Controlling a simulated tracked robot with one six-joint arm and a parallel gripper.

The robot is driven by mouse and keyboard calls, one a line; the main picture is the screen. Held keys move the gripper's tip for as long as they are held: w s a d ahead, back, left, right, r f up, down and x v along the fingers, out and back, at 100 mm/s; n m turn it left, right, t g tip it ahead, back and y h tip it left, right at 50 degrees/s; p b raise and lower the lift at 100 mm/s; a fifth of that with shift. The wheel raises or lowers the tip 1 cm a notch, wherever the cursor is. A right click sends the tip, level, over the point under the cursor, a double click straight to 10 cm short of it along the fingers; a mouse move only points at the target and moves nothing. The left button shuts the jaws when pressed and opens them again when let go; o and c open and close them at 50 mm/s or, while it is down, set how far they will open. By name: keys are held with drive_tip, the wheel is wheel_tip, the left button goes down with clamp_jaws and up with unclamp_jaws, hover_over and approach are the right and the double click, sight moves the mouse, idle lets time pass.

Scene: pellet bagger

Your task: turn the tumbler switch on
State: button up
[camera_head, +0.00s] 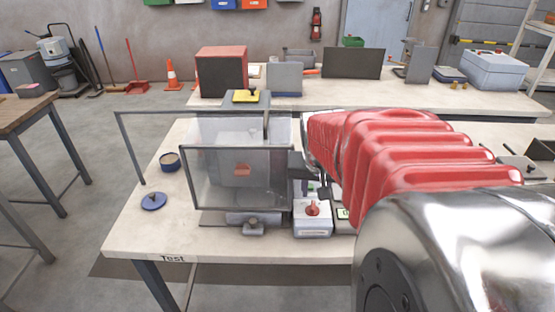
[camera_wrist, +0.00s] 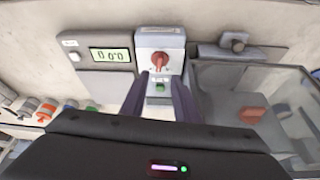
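A red switch knob (camera_wrist: 160,62) sits on a white-grey box (camera_wrist: 174,43); it also shows in the head view (camera_head: 312,208) on the same box (camera_head: 312,229), at the front of the workbench. I take it to be the tumbler switch; its on or off setting cannot be read. My gripper (camera_wrist: 159,76) is open and empty in the wrist view, its two dark fingers apart and pointing at the box just below the knob. A small label and a green spot show between the fingers. In the head view my arm hides most of my gripper.
A display unit (camera_wrist: 110,54) stands beside the switch box. A clear-panelled enclosure (camera_head: 187,180) with a red part inside stands left of the box in the head view. A blue disc (camera_head: 153,201) and a round tin (camera_head: 169,162) lie at the bench's left, with free surface around them.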

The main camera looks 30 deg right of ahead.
drive_tip(key=v, duration=0.4)
drive_tip(key=shift+s+a+r, duration=0.1)
drive_tip(key=shift+a+r, duration=0.05)
drive_tip(key=shift+r, duration=0.2)
drive_tip(key=s+a+n+t+y, duration=0.1)
drive_tip(key=s+a+n, duration=0.2)
drive_tip(key=a, duration=0.8)
drive_tip(key=s+a+n+t+y, duration=0.1)
drive_tip(key=a+n, duration=0.4)
drive_tip(key=a, duration=0.7)
drive_tip(key=s+y, duration=0.1)
drive_tip(key=s, duration=0.1)
drive_tip(key=shift+s+a, duration=0.25)
drive_tip(key=shift+o, duration=0.4)
drive_tip(key=shift+r, duration=0.15)
